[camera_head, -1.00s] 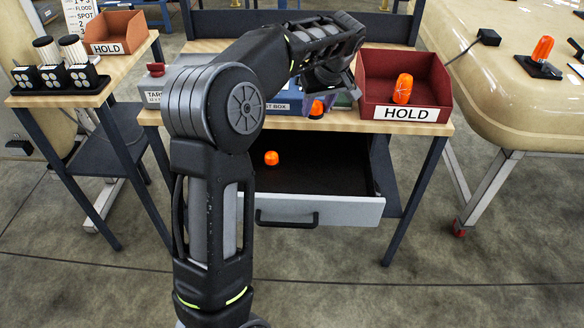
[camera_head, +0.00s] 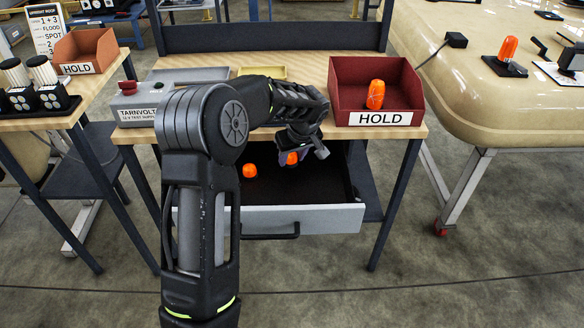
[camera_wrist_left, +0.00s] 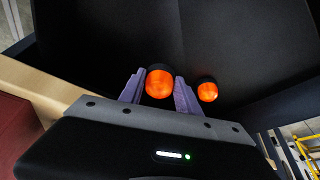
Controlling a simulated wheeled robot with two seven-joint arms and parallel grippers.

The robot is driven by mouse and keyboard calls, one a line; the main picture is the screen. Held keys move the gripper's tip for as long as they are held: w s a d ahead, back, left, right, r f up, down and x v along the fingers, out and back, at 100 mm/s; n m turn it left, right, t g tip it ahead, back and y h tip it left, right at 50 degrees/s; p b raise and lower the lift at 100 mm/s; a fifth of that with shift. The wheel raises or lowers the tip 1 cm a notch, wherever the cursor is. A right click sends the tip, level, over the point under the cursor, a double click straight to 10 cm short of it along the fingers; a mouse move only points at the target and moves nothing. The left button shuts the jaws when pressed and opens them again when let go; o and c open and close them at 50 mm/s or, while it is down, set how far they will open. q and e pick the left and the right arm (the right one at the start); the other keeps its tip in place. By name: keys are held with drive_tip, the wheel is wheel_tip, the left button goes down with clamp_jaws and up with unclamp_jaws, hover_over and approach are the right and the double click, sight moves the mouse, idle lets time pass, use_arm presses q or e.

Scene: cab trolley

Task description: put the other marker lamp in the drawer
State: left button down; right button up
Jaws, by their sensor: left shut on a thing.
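My left gripper (camera_head: 300,150) is shut on an orange marker lamp (camera_head: 292,158). It holds the lamp over the open drawer (camera_head: 300,219), below the tabletop's front edge. In the left wrist view the held lamp (camera_wrist_left: 160,83) sits between the two purple fingers of the gripper (camera_wrist_left: 160,92). Another orange marker lamp (camera_head: 250,170) lies in the dark drawer, left of the held one; it also shows in the left wrist view (camera_wrist_left: 208,92). I cannot tell how far the held lamp is above the drawer floor. My right gripper is not in view.
A red HOLD bin (camera_head: 347,82) with an orange lamp (camera_head: 376,94) stands on the table right of my arm. A grey supply box (camera_head: 138,110) stands at the left. Another orange lamp (camera_head: 508,48) is on the cream panel at right.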

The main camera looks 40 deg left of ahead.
sight(294, 164)
use_arm(q)
drive_tip(key=shift+f, duration=2.2)
drive_tip(key=shift+f, duration=0.15)
drive_tip(key=c, duration=0.9)
unclamp_jaws()
drive_tip(key=shift+o, duration=0.2)
drive_tip(key=v, duration=1.2)
drive_tip(key=shift+r, duration=0.25)
